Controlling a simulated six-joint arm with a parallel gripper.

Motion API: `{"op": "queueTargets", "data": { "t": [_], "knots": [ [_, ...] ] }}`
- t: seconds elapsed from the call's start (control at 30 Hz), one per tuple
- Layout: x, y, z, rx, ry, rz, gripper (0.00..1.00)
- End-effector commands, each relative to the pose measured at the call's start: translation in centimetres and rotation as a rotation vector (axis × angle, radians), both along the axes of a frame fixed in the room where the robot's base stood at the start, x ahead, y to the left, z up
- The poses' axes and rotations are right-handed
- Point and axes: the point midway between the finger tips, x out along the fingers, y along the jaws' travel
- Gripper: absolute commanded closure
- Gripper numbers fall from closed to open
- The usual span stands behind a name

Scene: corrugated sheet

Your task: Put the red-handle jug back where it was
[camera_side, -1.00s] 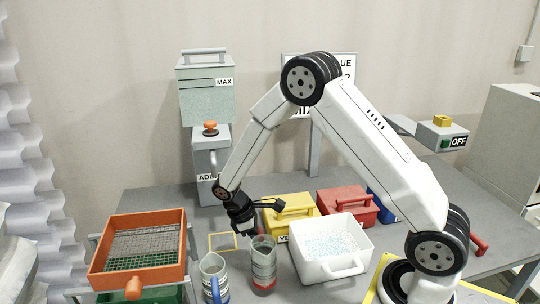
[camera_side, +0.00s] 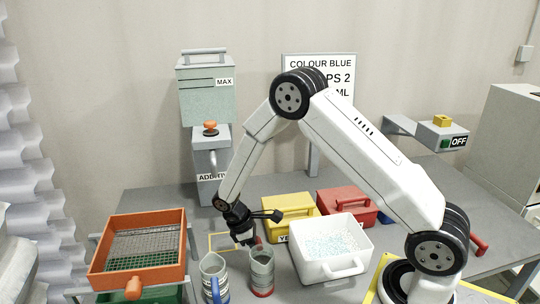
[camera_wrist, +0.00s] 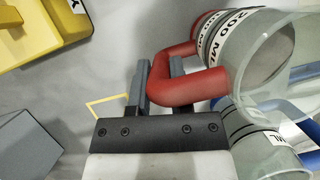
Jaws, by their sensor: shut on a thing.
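The red-handle jug (camera_side: 262,272) is a clear grey jug with a red base band, upright at the front of the table in the side view. My gripper (camera_side: 250,241) is at its back side, shut on its red handle. In the wrist view the red handle (camera_wrist: 195,88) sits between my two fingers (camera_wrist: 158,82), and the jug body (camera_wrist: 235,45) with a "200 M" label extends right. I cannot tell whether its base touches the table. A yellow outlined square (camera_side: 211,246) is marked on the table behind, partly hidden by my gripper.
A blue-handled jug (camera_side: 210,268) stands close on the left of the red-handle jug. A white tub (camera_side: 340,262) of pale granules is close on the right. Yellow (camera_side: 275,228) and red (camera_side: 335,212) boxes stand behind. An orange sieve tray (camera_side: 175,270) is at left.

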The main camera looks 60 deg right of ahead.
Motion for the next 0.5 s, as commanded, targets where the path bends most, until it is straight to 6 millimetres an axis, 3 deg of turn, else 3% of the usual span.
{"op": "queueTargets", "data": {
  "t": [0.1, 0.13, 0.23, 0.5],
  "knots": [
    [-0.02, 0.0, -0.27, -0.001, 0.001, 0.0, 1.0],
    [-0.02, 0.0, -0.3, -0.001, 0.001, 0.0, 0.71],
    [-0.02, 0.0, -0.27, -0.001, 0.001, 0.0, 0.4],
    [-0.01, 0.01, -0.25, 0.0, 0.0, 0.0, 0.39]
  ]
}}
